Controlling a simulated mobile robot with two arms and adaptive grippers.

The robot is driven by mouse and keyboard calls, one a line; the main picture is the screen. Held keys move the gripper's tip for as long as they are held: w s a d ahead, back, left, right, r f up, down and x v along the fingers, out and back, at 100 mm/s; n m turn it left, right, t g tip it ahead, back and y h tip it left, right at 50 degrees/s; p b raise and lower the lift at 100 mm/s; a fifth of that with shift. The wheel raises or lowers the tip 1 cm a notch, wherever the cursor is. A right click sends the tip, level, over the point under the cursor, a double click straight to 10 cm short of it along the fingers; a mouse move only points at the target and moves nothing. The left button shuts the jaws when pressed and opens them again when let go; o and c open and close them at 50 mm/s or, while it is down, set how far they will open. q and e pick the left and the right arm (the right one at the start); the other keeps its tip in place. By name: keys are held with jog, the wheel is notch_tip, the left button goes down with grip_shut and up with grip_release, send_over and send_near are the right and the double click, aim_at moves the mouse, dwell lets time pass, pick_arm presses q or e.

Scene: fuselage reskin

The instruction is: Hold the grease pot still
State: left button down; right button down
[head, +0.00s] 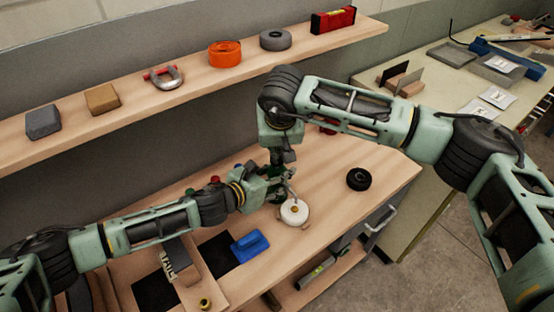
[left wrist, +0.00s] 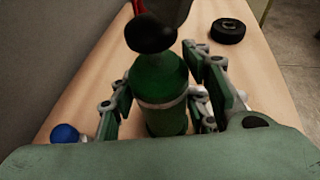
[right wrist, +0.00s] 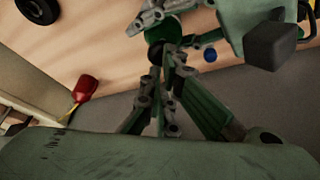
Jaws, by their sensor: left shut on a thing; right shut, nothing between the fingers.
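The grease pot appears to be the green cylinder (left wrist: 160,85) with a grey band and a black knob (left wrist: 150,33) on top. It stands upright between the fingers of my left gripper (head: 284,190), which is shut on it from the sides. In the head view the pot is mostly hidden by the grippers. In the right wrist view its round green top (right wrist: 163,30) shows beside the left fingers. My right gripper (right wrist: 168,62) is shut and empty, pointing down from above, with its fingertips close to the knob; I cannot tell whether they touch.
A white round item (head: 294,212) lies just in front of the left gripper. A black ring (head: 358,179) is to the right. A blue block-like tool (head: 250,245) lies nearer. A red bottle (right wrist: 85,88) stands behind.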

jog(key=shift+f, duration=0.1)
dwell(0.6)
jog(key=shift+f, duration=0.85)
jog(key=shift+r, duration=1)
jog(key=shift+r, duration=2.5)
pick_arm(q)
jog(key=c, duration=0.9)
grip_release()
